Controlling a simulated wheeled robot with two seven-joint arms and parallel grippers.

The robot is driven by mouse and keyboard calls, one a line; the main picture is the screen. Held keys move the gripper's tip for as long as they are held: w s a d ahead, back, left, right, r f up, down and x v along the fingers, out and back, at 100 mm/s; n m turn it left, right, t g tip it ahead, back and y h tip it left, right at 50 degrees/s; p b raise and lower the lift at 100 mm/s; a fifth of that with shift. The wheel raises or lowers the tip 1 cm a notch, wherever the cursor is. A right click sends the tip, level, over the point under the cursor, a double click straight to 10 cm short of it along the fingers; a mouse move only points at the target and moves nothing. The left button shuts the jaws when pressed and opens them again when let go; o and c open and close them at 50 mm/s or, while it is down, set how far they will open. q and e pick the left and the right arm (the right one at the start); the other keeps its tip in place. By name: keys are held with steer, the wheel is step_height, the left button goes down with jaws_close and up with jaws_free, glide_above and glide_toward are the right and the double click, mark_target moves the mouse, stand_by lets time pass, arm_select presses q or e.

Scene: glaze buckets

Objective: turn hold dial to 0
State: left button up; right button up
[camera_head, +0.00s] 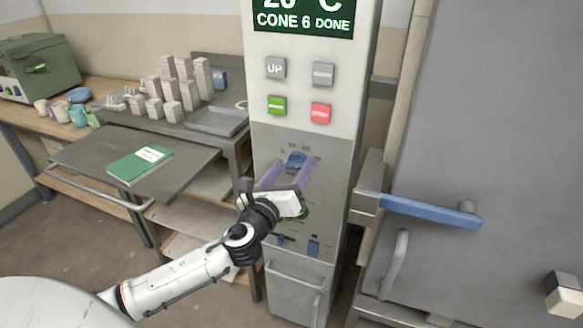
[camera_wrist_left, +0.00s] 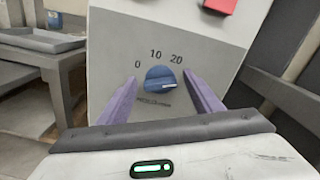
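The hold dial (camera_head: 296,160) is a blue knob on the grey lower panel of the kiln control column. In the left wrist view the dial (camera_wrist_left: 160,79) has the marks 0, 10 and 20 around its top. A pale pointer line on it points right, away from the 0 at its left. My left gripper (camera_head: 287,172) is open, with one purple finger on each side of the dial. In the left wrist view the fingers (camera_wrist_left: 160,92) show gaps to the knob, so it looks untouched. My right gripper is not seen.
Above the dial are a grey UP button (camera_head: 276,68), a green button (camera_head: 277,105) and a red button (camera_head: 320,113). A blue-handled door lever (camera_head: 430,211) juts out at the right. A green book (camera_head: 139,164) lies on a grey table at the left.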

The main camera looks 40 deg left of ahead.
arm_select(q)
steer(key=c, duration=1)
